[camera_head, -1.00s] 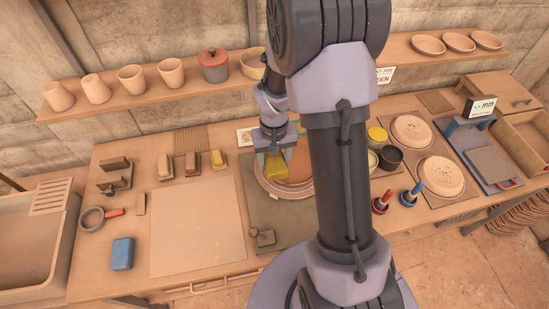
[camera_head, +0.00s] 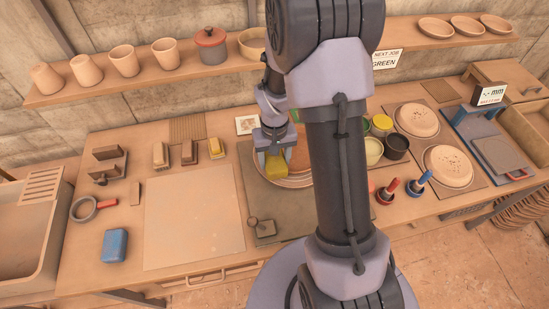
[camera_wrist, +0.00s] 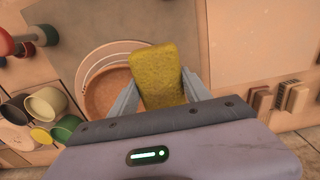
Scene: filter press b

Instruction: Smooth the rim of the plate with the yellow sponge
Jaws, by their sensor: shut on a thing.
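My gripper (camera_head: 274,157) is shut on the yellow sponge (camera_head: 277,167), which also shows large between the fingers in the wrist view (camera_wrist: 159,78). The plate (camera_wrist: 85,77) has a pale rim and a reddish-brown middle. In the head view, the plate (camera_head: 262,172) lies on a dark mat and is partly hidden by my arm. The sponge is over the plate's left side in the head view. In the wrist view it overlaps the right part of the plate's rim. I cannot tell whether it touches the rim.
Several pots (camera_head: 393,146) and tools with red and blue handles (camera_head: 424,178) stand right of my arm. A flat pale board (camera_head: 194,222) and a blue block (camera_head: 115,245) lie on the left. A small tool (camera_head: 261,227) rests on the mat (camera_head: 247,205). A shelf (camera_head: 140,78) runs behind.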

